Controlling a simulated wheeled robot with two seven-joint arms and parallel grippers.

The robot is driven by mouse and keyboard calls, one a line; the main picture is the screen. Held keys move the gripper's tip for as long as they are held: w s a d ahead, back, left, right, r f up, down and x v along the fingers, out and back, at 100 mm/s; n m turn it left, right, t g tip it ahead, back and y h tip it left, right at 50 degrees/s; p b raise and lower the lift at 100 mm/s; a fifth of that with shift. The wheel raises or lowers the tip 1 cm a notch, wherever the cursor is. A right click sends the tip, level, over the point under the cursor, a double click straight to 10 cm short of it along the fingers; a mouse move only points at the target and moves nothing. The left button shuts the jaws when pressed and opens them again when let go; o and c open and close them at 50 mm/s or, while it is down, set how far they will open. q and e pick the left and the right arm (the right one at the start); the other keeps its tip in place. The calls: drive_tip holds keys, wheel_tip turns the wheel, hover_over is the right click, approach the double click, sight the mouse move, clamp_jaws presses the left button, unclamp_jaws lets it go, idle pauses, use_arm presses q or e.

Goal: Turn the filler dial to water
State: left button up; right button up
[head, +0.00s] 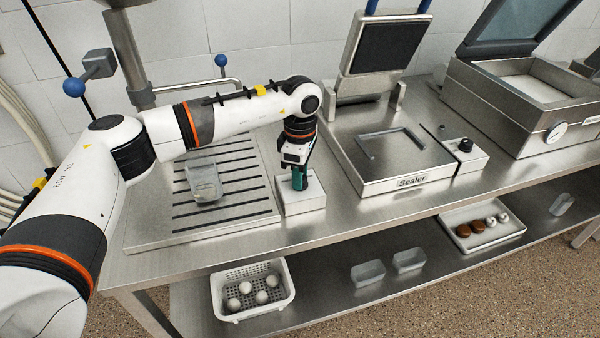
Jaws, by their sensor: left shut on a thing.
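The filler stands at the left of the bench, with a metal column (127,50) and a slotted drip tray (225,172). Its small pale control box (304,203) sits just right of the tray. My left gripper (300,184) points down onto the top of this box and is shut on the filler dial. Dark and teal parts show at the fingertips. The gripper hides the dial and any marks on it, so its setting cannot be read. My right gripper is not in view.
A clear container (204,182) stands on the drip tray. The sealer (400,160), with its lid raised, and a box with a black knob (465,147) are to the right. A lower shelf holds a white perforated basket (252,310) and a tray (482,242).

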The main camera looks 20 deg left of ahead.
use_arm(q)
drive_tip(key=o, duration=1)
drive_tip(key=shift+c, duration=0.2)
drive_tip(key=shift+r, duration=0.1)
wheel_tip(320, 180, up, 12)
drive_tip(key=b, duration=0.2)
